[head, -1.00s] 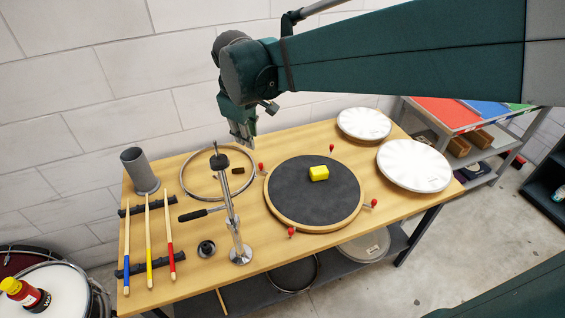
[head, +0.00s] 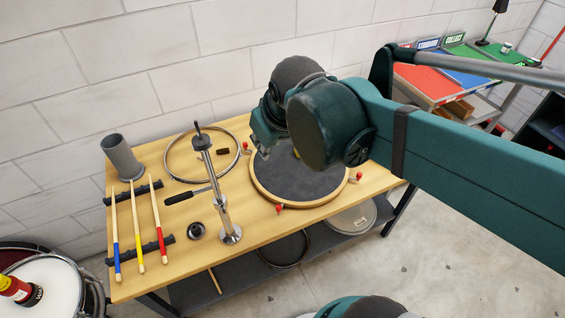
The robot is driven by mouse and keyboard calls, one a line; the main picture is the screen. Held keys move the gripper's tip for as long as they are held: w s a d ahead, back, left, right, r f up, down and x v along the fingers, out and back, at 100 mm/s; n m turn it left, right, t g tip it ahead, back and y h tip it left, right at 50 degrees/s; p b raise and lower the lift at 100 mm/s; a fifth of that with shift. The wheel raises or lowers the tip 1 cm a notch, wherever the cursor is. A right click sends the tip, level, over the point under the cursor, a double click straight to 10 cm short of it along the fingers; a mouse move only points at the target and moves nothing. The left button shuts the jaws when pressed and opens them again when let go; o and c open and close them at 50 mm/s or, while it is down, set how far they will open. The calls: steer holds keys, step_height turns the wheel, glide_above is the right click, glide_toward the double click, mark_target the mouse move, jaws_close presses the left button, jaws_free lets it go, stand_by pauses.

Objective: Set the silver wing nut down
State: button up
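I cannot make out the silver wing nut in the head view. My gripper (head: 264,151) points down over the left rear part of the round dark drum pad (head: 290,188). Its fingertips are small and dark, so I cannot tell whether they are open or shut, or hold anything. An upright metal stand (head: 215,190) with a thin threaded top and a black collar stands to the left of my gripper, apart from it.
A metal hoop (head: 171,166) lies at the back left with a small dark block (head: 222,151) inside. A grey cup (head: 121,157), several drumsticks (head: 137,225) on black racks and a black ring (head: 196,231) are at the left.

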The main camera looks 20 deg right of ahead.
steer(key=s+d+f+m+t, duration=0.1)
steer(key=s+f+m, duration=0.1)
steer(key=s, duration=0.4)
steer(key=shift+f+m, duration=0.3)
steer(key=shift+d, duration=0.1)
stand_by(1.0)
